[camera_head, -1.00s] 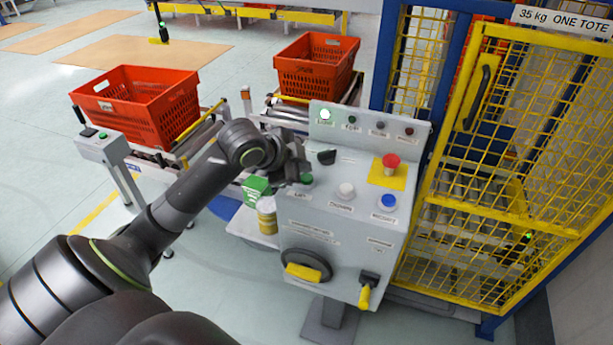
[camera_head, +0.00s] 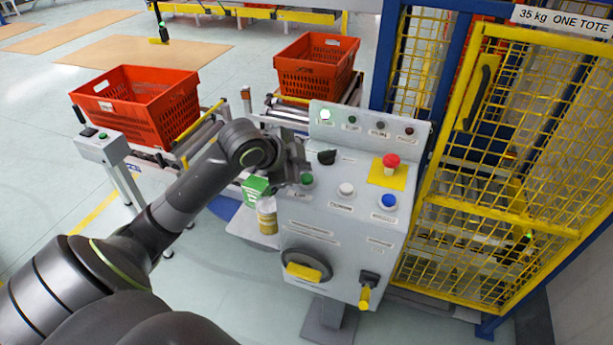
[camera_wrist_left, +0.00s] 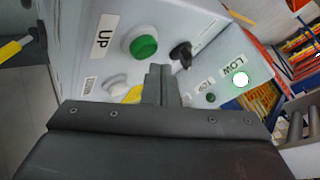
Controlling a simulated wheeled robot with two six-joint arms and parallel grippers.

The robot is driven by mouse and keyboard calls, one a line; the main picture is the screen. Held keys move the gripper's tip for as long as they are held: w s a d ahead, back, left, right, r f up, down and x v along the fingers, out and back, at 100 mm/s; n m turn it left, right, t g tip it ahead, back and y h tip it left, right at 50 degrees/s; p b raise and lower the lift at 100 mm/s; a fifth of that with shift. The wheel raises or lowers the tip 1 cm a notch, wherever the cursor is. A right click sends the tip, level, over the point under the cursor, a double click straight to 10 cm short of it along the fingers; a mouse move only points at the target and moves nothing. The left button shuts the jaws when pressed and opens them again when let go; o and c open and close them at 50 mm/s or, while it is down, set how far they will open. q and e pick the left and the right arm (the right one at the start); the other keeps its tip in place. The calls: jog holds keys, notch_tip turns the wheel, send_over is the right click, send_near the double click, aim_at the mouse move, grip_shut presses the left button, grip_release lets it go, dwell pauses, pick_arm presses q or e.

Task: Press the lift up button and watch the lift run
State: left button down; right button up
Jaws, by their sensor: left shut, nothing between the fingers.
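The grey control box (camera_head: 340,225) stands on a post and carries several buttons. The green button (camera_head: 306,180) is labelled UP in the left wrist view, where it shows as a green button (camera_wrist_left: 144,46) with a white collar. My left gripper (camera_head: 292,180) is shut and empty, just left of the green button in the head view. In the left wrist view the closed fingertips (camera_wrist_left: 160,72) are beside the green button, apart from it in the picture. The white LOW lamp (camera_head: 325,115) is lit; it also shows in the left wrist view (camera_wrist_left: 241,79). My right gripper is not in view.
A red emergency button (camera_head: 391,161), a white button (camera_head: 346,189) and a blue button (camera_head: 389,201) sit nearby on the panel. Orange totes (camera_head: 150,105) (camera_head: 318,65) rest on conveyors behind. A yellow mesh cage (camera_head: 500,160) stands right. A small green box (camera_head: 256,188) sits left.

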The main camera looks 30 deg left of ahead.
pick_arm(q)
jog(key=shift+f, duration=0.1)
jog(key=shift+f, duration=0.35)
